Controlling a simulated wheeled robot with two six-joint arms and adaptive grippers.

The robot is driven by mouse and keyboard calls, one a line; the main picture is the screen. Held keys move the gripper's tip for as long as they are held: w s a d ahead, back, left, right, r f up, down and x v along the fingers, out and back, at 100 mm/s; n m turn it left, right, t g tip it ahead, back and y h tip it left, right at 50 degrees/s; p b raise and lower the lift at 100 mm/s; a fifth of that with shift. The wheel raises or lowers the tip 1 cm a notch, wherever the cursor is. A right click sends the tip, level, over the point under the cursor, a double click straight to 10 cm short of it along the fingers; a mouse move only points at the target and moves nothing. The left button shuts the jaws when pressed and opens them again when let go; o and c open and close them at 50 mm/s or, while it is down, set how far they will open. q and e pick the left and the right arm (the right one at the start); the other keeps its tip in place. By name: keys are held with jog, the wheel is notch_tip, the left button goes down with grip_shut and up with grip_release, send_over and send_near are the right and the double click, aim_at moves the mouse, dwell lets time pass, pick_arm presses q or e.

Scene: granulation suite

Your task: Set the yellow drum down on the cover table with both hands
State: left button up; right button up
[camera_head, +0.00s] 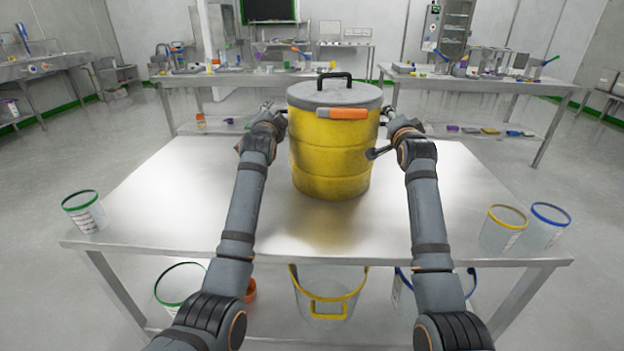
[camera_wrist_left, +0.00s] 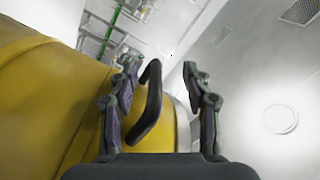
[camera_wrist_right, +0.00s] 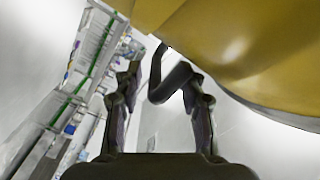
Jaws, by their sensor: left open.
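The yellow drum (camera_head: 332,158) is upright over the middle of the cover table (camera_head: 190,215), with a grey lid and black top handle. Its base meets its reflection in the tabletop, with no clear gap. My left gripper (camera_head: 272,108) is at the drum's left side; in the left wrist view its fingers (camera_wrist_left: 160,90) are open, with a black side handle (camera_wrist_left: 151,108) between them. My right gripper (camera_head: 388,116) is at the right side; in the right wrist view its fingers (camera_wrist_right: 160,92) stand apart around the other side handle (camera_wrist_right: 168,82). The drum fills part of both wrist views.
A green-rimmed tub (camera_head: 85,212) stands at the table's left edge. A yellow-rimmed tub (camera_head: 503,230) and a blue-rimmed tub (camera_head: 546,226) stand at the right corner. More tubs are on the shelf below. The tabletop around the drum is clear. Benches with small items stand behind.

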pick_arm(q)
jog(key=o, duration=0.3)
jog(key=shift+o, duration=0.2)
pick_arm(e)
jog(key=o, duration=0.8)
pick_arm(q)
jog(key=s, duration=1.2)
jog(key=shift+d, duration=0.35)
pick_arm(e)
jog(key=s, duration=1.2)
jog(key=shift+d, duration=0.35)
